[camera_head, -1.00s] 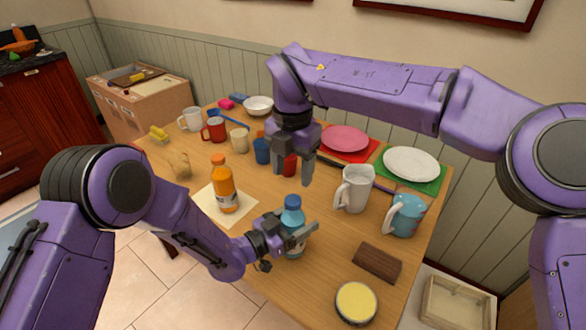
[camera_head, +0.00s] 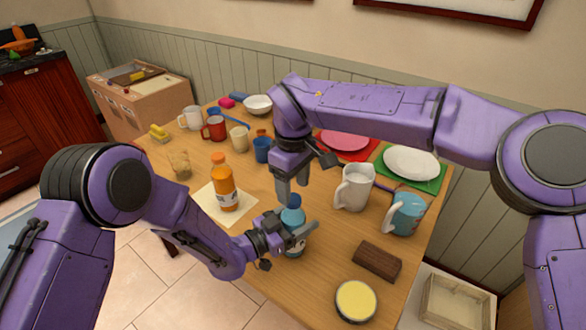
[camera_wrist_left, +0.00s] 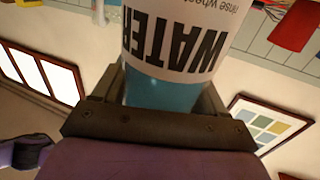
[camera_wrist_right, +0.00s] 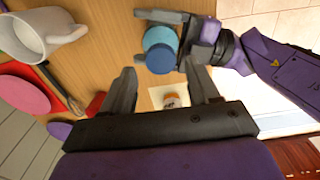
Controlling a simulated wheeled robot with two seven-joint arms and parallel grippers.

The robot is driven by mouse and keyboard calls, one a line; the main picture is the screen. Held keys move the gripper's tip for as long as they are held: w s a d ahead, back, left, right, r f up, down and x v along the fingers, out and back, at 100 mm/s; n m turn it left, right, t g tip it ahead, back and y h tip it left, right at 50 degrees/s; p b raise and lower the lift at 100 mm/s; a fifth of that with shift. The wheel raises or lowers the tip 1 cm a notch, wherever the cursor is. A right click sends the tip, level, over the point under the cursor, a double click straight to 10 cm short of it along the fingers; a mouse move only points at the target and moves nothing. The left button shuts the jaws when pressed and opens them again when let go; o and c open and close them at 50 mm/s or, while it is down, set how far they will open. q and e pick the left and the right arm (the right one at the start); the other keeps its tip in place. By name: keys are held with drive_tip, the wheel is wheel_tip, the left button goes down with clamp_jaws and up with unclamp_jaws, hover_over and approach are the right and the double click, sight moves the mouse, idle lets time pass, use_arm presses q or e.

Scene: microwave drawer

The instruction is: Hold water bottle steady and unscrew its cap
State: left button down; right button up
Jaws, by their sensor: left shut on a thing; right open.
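The water bottle (camera_head: 294,219) stands upright near the table's front edge, light blue with a dark blue cap (camera_head: 294,200). My left gripper (camera_head: 297,237) is shut around its body from the left. In the left wrist view the bottle (camera_wrist_left: 170,45) fills the space between the fingers, with its WATER label showing. My right gripper (camera_head: 291,190) is open and points down just above the cap. In the right wrist view the cap (camera_wrist_right: 161,58) lies beyond and between the open fingertips (camera_wrist_right: 160,80), with no contact visible.
An orange bottle (camera_head: 224,184) stands on a paper sheet left of the water bottle. A white pitcher (camera_head: 355,188), a blue mug (camera_head: 406,214), a brown block (camera_head: 377,261) and a yellow-topped tin (camera_head: 356,301) stand to the right. Mugs and plates crowd the back.

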sight(293, 197)
drive_tip(key=shift+f, duration=1.5)
drive_tip(key=c, duration=1.1)
drive_tip(key=n, duration=0.5)
drive_tip(key=shift+n, duration=0.3)
drive_tip(key=n, duration=1.2)
drive_tip(key=shift+w+r, duration=0.1)
drive_tip(key=n, duration=0.3)
drive_tip(key=shift+n, duration=0.4)
drive_tip(key=n, duration=2.1)
drive_tip(key=shift+n, duration=0.3)
drive_tip(key=n, duration=0.6)
drive_tip(key=shift+r, duration=0.1)
drive_tip(key=n, duration=0.5)
